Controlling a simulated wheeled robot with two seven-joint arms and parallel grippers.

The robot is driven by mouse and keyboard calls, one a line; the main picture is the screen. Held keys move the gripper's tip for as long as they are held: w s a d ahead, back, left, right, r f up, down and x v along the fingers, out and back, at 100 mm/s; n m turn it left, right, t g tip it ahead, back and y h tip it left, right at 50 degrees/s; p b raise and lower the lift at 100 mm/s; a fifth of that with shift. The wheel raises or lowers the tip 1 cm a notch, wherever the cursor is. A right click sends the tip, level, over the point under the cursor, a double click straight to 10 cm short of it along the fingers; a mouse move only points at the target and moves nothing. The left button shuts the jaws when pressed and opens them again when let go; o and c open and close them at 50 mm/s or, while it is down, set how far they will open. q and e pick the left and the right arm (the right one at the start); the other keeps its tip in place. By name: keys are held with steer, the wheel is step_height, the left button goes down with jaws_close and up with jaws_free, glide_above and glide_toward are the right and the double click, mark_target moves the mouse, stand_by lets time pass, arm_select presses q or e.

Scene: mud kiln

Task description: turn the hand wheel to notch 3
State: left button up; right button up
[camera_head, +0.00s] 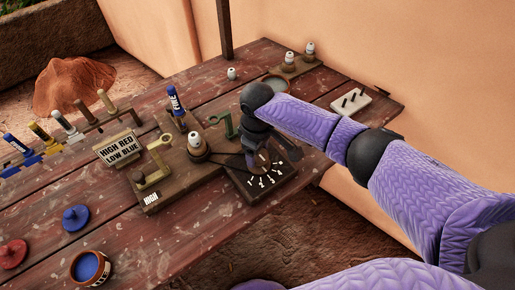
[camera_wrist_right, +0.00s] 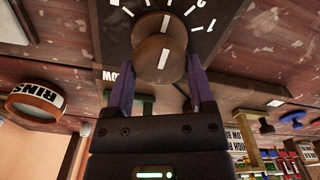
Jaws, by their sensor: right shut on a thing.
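The hand wheel (camera_wrist_right: 152,45) is a round brown wooden knob with a white line on it. It stands on a dark plate (camera_head: 284,183) marked with white ticks and numbers. In the head view it is largely hidden by my right gripper (camera_head: 256,153). In the right wrist view my right gripper (camera_wrist_right: 160,66) has one finger on each side of the knob and is shut on it. The white line points toward the ticks in that view, but I cannot tell which notch it meets. My left gripper is not in view.
A wooden board with a brass bracket (camera_head: 154,170), a green bracket (camera_head: 224,124) and a white-topped peg (camera_head: 196,143) adjoins the plate. The front tabletop is mostly clear.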

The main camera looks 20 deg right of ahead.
steer(key=o, duration=1.2)
step_height(320, 180, up, 10)
steer(key=p, duration=0.3)
steer(key=shift+p, duration=0.4)
steer(key=shift+f, duration=0.1)
